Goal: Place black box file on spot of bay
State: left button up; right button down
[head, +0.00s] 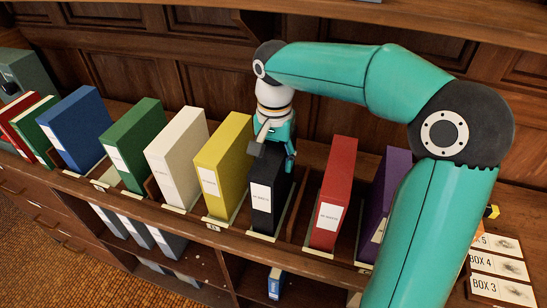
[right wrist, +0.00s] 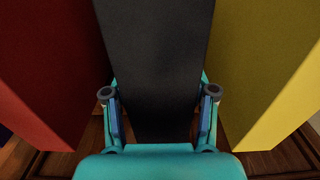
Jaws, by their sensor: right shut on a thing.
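The black box file (head: 263,197) stands upright in a bay between the yellow and red box files in the head view. Its white label faces the front of the shelf. My right gripper (head: 275,150) reaches down from above and is shut on its upper part. In the right wrist view the black box file (right wrist: 155,60) runs between the two fingers of my right gripper (right wrist: 158,110), one on each side. The bay (head: 283,207) has a pale strip at its front edge. The file's bottom is partly hidden, so I cannot tell how firmly it rests. My left gripper is not in view.
The yellow box file (head: 222,165) stands to the left and the red box file (head: 333,190) to the right, both close. White, green, blue and purple files stand along the same shelf. Cards marked BOX (head: 500,265) lie at the lower right.

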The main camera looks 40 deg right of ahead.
jog(key=shift+c, duration=1.7)
grip_release()
jog(key=shift+f, duration=0.1)
notch_tip(320, 180, up, 12)
jog(key=shift+r+p, duration=0.15)
jog(key=shift+p, duration=0.35)
